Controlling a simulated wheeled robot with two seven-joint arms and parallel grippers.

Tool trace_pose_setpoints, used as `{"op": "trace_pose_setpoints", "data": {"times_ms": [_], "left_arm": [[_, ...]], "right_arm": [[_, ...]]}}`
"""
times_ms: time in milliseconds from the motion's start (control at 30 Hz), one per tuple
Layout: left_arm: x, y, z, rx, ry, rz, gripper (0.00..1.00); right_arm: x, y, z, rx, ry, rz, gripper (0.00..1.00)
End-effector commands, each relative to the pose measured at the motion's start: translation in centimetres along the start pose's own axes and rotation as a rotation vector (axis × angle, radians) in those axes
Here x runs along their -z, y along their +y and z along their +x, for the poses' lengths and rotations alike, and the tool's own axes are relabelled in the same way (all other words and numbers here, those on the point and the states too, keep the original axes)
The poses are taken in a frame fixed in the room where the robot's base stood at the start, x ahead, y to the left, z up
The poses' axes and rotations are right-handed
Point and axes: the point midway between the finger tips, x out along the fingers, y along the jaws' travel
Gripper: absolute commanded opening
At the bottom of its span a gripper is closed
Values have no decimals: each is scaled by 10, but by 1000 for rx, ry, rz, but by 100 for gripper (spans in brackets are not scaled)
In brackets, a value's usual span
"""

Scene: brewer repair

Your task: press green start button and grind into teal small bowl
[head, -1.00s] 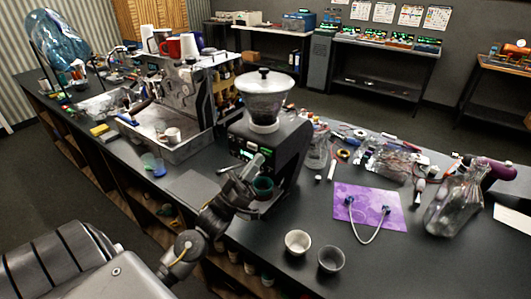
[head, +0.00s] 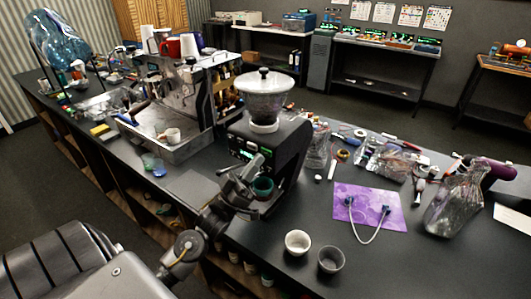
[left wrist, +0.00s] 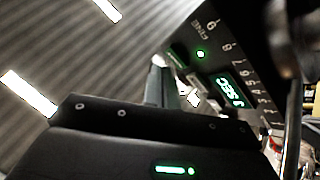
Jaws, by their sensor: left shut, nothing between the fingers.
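The black coffee grinder (head: 290,140) with a clear, lidded hopper (head: 265,97) stands on the dark counter. The teal small bowl (head: 263,187) sits upright at the grinder's front, under its outlet, partly hidden by my gripper. My left gripper (head: 256,162) is shut and empty, raised close in front of the grinder's face, just above the bowl. In the left wrist view the grinder's panel shows a lit display (left wrist: 236,91) and a small round green light (left wrist: 200,54), which may be the start button. I cannot tell whether the fingertips touch the panel.
Two small cups, one white (head: 297,242) and one grey (head: 331,259), stand at the counter's front edge. A purple mat (head: 370,207) with a white cable lies to the right. An espresso machine (head: 180,105) stands to the left. A glass flask (head: 455,205) is at the right.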

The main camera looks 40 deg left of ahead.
Motion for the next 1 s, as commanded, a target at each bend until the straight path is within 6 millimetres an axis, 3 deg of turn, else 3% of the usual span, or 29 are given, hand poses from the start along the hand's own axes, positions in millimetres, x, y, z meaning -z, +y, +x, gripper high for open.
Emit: {"op": "trace_pose_setpoints", "data": {"times_ms": [1000], "left_arm": [[-4,-4,6,0,0,0,0]], "right_arm": [[0,0,0,0,0,0,36]]}}
